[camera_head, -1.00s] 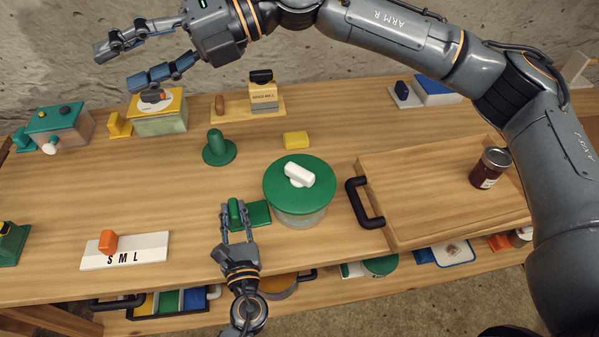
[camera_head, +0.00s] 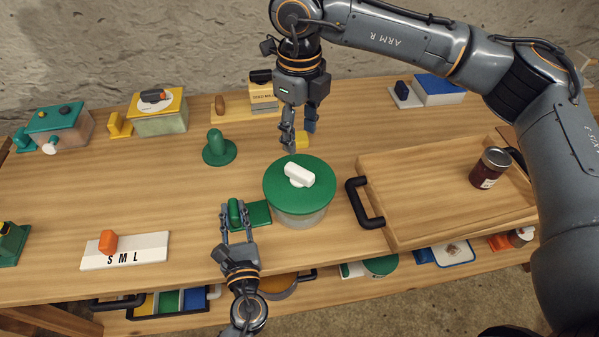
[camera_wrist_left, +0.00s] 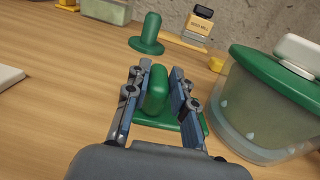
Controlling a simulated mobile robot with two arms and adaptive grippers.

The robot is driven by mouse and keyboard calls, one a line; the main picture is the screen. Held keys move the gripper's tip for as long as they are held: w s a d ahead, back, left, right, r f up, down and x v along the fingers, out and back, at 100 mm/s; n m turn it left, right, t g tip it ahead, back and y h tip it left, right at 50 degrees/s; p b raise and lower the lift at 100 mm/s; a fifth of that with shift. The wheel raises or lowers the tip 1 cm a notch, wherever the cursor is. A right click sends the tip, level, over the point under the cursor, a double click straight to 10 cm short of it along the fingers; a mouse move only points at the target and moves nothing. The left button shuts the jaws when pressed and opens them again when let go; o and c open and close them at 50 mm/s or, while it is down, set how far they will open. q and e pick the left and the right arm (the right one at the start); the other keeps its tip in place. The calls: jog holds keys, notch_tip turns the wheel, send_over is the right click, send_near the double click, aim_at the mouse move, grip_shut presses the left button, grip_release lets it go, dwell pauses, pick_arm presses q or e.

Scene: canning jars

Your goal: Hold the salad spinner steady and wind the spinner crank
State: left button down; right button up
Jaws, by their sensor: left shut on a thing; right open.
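The salad spinner (camera_head: 300,212) stands on the table, a clear bowl under a round green lid (camera_head: 315,170). Its white crank (camera_head: 299,175) lies on top of the lid. A flat green plate (camera_head: 258,213) with an upright green grip (camera_head: 234,212) extends from the spinner's left side. My left gripper (camera_head: 236,216) is shut on this green grip; the left wrist view shows the grip (camera_wrist_left: 156,90) between both fingers. My right gripper (camera_head: 299,138) is open, pointing down, behind and above the lid, apart from the crank.
A yellow block (camera_head: 301,140) lies behind the spinner, partly hidden by my right fingers. A green knobbed piece (camera_head: 218,148) stands to the left. A wooden tray (camera_head: 430,205) with a black handle (camera_head: 364,203) and a jam jar (camera_head: 489,168) is on the right.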

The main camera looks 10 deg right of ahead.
aim_at(300, 170)
notch_tip(300, 170, down, 11)
jog(key=shift+r, duration=0.15)
dwell(0.4)
grip_shut()
jog(key=m, duration=0.4)
jog(key=shift+m, duration=0.3)
jog(key=shift+m, duration=0.6)
jog(key=m, duration=0.3)
